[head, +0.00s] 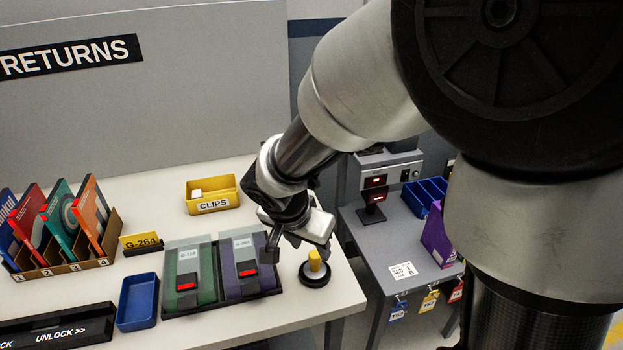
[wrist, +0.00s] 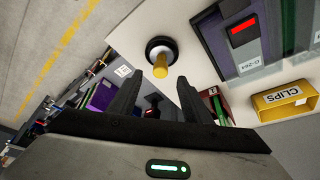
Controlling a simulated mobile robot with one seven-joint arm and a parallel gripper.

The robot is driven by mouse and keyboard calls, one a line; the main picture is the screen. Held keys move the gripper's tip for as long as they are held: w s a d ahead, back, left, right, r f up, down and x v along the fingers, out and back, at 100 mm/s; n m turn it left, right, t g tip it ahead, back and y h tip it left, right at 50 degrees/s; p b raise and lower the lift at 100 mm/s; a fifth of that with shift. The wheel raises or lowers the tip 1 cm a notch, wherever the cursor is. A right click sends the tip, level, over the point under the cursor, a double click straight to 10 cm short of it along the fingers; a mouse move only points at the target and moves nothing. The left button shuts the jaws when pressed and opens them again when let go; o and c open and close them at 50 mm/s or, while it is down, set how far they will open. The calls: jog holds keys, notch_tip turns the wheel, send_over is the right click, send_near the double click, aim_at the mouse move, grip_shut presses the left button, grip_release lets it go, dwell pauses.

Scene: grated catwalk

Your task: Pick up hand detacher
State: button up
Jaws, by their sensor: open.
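What looks like the hand detacher (head: 315,262), a yellow upright post on a round black base, stands on the pale counter near its right front corner. In the wrist view the hand detacher (wrist: 160,68) shows just beyond my fingertips, roughly centred between them. My gripper (wrist: 158,82) is open and empty, with no visible contact with the post. In the head view my gripper (head: 284,242) hangs above the counter, up and left of the post. Its fingers are partly hidden there by the hand.
Left of the post is a black holder with green (head: 190,278) and purple (head: 240,267) cases. A yellow CLIPS bin (head: 212,205), a blue tray (head: 138,302) and a book rack (head: 65,262) stand farther left. A lower grey table (head: 400,250) adjoins at right.

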aim_at(314, 255)
jog(key=x, duration=0.5)
jog(key=shift+w+f, duration=0.1)
jog(key=shift+w, duration=0.05)
grip_shut()
